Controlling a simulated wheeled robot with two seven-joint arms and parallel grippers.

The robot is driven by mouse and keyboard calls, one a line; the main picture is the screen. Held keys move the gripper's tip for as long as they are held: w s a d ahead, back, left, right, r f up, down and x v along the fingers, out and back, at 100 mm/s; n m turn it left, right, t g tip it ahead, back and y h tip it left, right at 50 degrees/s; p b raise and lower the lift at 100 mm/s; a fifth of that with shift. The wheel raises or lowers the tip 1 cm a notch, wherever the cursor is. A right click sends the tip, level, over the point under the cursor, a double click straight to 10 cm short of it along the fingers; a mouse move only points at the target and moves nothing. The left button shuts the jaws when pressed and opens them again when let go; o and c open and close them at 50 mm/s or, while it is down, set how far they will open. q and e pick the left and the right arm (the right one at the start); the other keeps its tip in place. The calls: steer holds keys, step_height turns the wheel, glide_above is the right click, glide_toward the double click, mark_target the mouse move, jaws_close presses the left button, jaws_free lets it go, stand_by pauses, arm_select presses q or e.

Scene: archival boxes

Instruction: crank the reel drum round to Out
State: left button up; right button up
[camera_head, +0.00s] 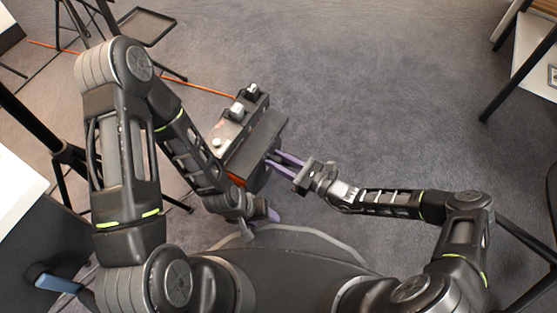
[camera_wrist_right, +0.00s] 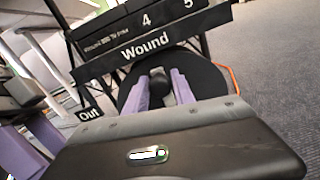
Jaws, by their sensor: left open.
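The reel unit (camera_head: 250,140) is a dark box with a grey top, standing in front of me in the head view. In the right wrist view its black round drum (camera_wrist_right: 211,79) faces the camera below a "Wound" label (camera_wrist_right: 145,48). An "Out" label (camera_wrist_right: 89,115) sits at the drum's lower left. A dark crank knob (camera_wrist_right: 159,84) stands out between the purple fingers of my right gripper (camera_wrist_right: 160,91), which look closed on it. In the head view my right gripper (camera_head: 281,160) reaches the unit's right side. My left gripper (camera_head: 272,214) is open, low and apart from the unit.
Small blocks (camera_head: 238,111) stand on the unit's top. An orange cable (camera_head: 205,87) runs from it across the grey carpet to the left. Black stands and a tray (camera_head: 147,26) are at upper left. A white table (camera_head: 535,70) is at right. Open floor lies beyond the unit.

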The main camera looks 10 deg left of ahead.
jaws_close()
stand_by(1.0)
